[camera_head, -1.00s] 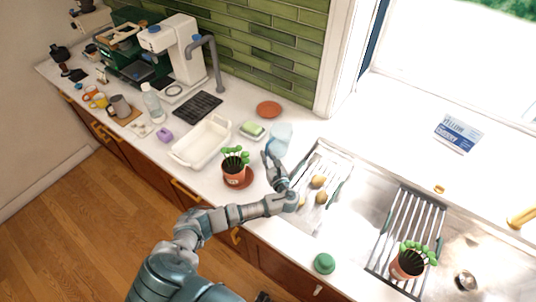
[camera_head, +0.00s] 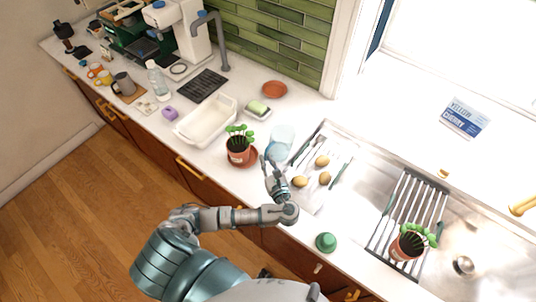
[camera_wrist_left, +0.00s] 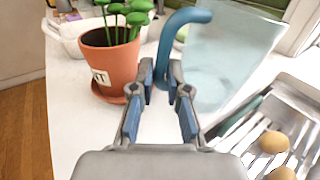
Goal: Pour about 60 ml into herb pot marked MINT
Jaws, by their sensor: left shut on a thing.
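A terracotta herb pot (camera_head: 238,156) with green plants stands on a terracotta saucer (camera_head: 250,162) on the counter. In the left wrist view the pot (camera_wrist_left: 110,62) bears a white label (camera_wrist_left: 101,77), of which only the ending "NT" shows. A translucent pale-blue jug (camera_head: 282,138) is just right of the pot; it also shows in the left wrist view (camera_wrist_left: 225,60). My left gripper (camera_head: 268,166) is shut on the jug's blue handle (camera_wrist_left: 172,45), beside the pot. The jug's mouth is cut off in the wrist view, and I cannot see a water level. My right gripper is out of view.
A second potted plant (camera_head: 407,243) stands on the right-hand rack (camera_head: 408,215). Several brown egg-like items (camera_head: 322,161) lie on the ribbed drainer near the jug. A white basin (camera_head: 206,122), a soap dish (camera_head: 257,110) and a green round object (camera_head: 326,242) are on the counter.

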